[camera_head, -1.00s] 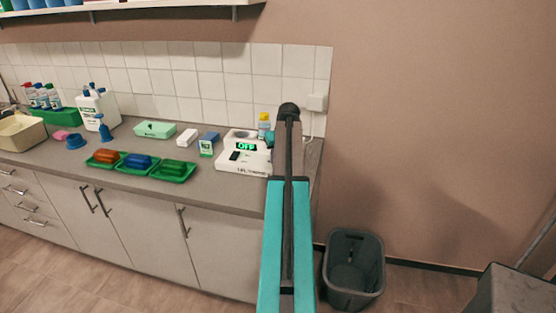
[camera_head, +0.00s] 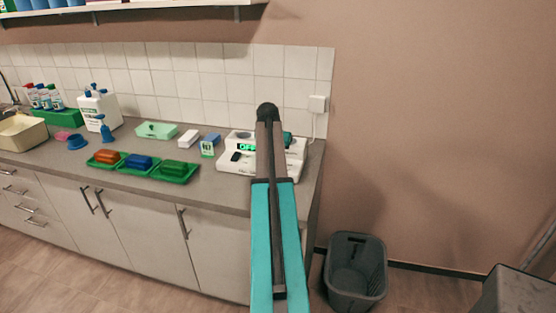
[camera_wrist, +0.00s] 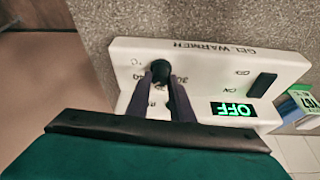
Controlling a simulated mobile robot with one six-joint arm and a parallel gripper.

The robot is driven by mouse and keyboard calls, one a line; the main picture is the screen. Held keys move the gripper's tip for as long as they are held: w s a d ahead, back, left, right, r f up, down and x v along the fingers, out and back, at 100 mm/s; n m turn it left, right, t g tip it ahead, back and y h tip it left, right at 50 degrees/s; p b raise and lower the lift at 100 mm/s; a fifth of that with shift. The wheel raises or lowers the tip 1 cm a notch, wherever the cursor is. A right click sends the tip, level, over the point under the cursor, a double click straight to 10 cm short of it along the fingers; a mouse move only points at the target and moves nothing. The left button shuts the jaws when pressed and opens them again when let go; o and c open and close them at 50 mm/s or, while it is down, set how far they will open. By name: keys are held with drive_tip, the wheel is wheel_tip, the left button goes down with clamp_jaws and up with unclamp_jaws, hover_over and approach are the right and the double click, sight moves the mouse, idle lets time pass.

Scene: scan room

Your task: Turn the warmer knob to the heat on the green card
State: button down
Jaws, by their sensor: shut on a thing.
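The white gel warmer (camera_head: 228,168) stands on the counter near its right end. It shows upside down in the wrist view (camera_wrist: 205,65), with a display (camera_wrist: 234,109) glowing green "OFF" and a black switch (camera_wrist: 262,85). My gripper (camera_wrist: 160,76) is shut on the dark round knob (camera_wrist: 160,70), whose printed scale is partly covered by the fingers. In the head view my arm hides the knob and part of the warmer. The green card (camera_head: 207,149) stands just left of the warmer. It shows at the right edge in the wrist view (camera_wrist: 297,103), its number not clearly readable.
A green tray (camera_head: 176,180) with coloured blocks lies left of the warmer. A white box (camera_head: 188,138) and a mint-green box (camera_head: 157,130) stand behind. A wall socket (camera_head: 318,103) and a grey bin (camera_head: 355,270) are at right.

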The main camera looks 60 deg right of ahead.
drive_tip(key=shift+m+g, duration=0.4)
drive_tip(key=shift+m, duration=0.5)
drive_tip(key=c, duration=1.6)
unclamp_jaws()
drive_tip(key=shift+o, duration=0.2)
drive_tip(key=shift+r, duration=0.1)
drive_tip(key=b+v, duration=0.3)
drive_tip(key=v, duration=1)
drive_tip(key=shift+a+r, duration=0.15)
drive_tip(key=shift+r, duration=0.1)
drive_tip(key=shift+r, duration=0.1)
